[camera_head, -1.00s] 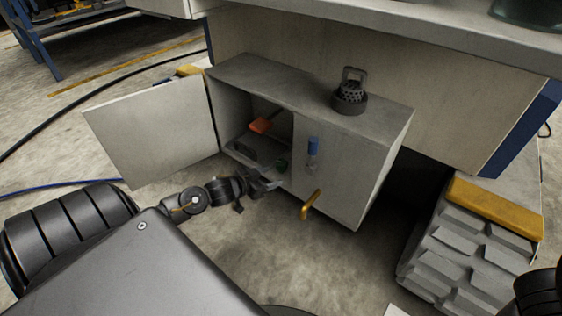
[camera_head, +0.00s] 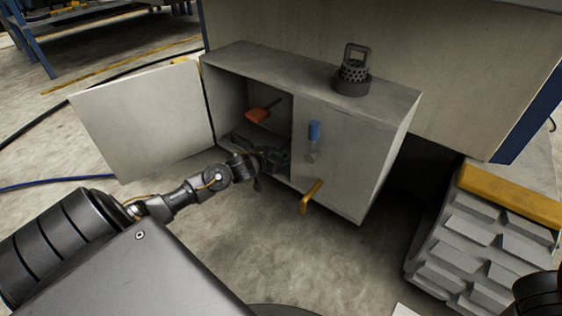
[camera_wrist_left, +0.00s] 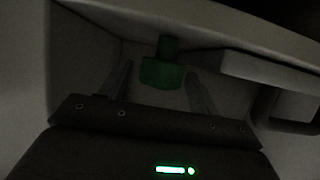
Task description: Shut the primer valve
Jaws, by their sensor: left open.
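In the left wrist view, a green knob (camera_wrist_left: 162,72) on a short green stem shows between the two finger tips of my left gripper (camera_wrist_left: 161,80). The fingers are apart, with a gap on each side of the knob. In the head view my left gripper (camera_head: 274,160) reaches into the lower part of the open grey cabinet (camera_head: 250,60). It hides the green knob there. An orange-red handle (camera_head: 257,114) shows higher inside the cabinet. I cannot tell from any label which part is the primer valve. My right gripper is not in view.
The cabinet's left door (camera_head: 145,125) stands wide open; its right door (camera_head: 345,150) is shut, with a yellow handle (camera_head: 311,196) and a blue-topped part (camera_head: 314,131). A dark strainer (camera_head: 353,78) stands on top. A grey treaded block (camera_head: 480,235) is at right.

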